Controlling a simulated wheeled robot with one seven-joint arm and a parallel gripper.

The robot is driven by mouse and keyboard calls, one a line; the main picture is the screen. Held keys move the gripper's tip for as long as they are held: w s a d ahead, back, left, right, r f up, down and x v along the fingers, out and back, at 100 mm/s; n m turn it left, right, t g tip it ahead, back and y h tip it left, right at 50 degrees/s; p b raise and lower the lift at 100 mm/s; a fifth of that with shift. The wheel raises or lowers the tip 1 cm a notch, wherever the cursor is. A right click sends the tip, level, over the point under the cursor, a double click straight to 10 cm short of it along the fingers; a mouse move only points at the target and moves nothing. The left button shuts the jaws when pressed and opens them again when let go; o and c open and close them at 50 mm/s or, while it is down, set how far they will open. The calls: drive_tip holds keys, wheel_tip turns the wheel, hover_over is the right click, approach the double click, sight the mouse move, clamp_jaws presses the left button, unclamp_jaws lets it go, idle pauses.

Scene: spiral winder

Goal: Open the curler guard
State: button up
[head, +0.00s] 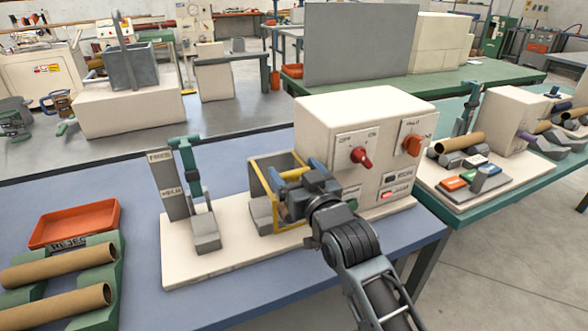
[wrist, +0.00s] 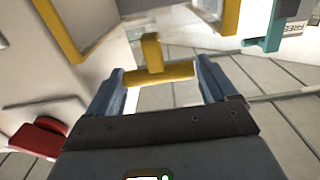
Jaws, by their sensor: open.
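The curler guard is a yellow frame (head: 262,180) with clear or grey panels, standing at the left side of the cream machine box (head: 350,120). In the wrist view, parts of its yellow frame (wrist: 58,30) show along the top. A yellow T-shaped handle (wrist: 158,75) lies between the two blue fingers of my gripper (wrist: 160,82). The fingers are open, one on each side of the bar; whether either touches it I cannot tell. In the head view my gripper (head: 294,187) is at the front of the guard and hides part of it.
A teal clamp post (head: 190,165) and labelled plate (head: 168,185) stand to the left. An orange tray (head: 75,222) and cardboard tubes (head: 52,268) are at far left.

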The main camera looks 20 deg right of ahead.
drive_tip(key=shift+w, duration=0.3)
drive_tip(key=shift+c, duration=0.5)
drive_tip(key=c, duration=1)
drive_tip(key=shift+r, duration=0.1)
drive_tip(key=shift+c, duration=0.2)
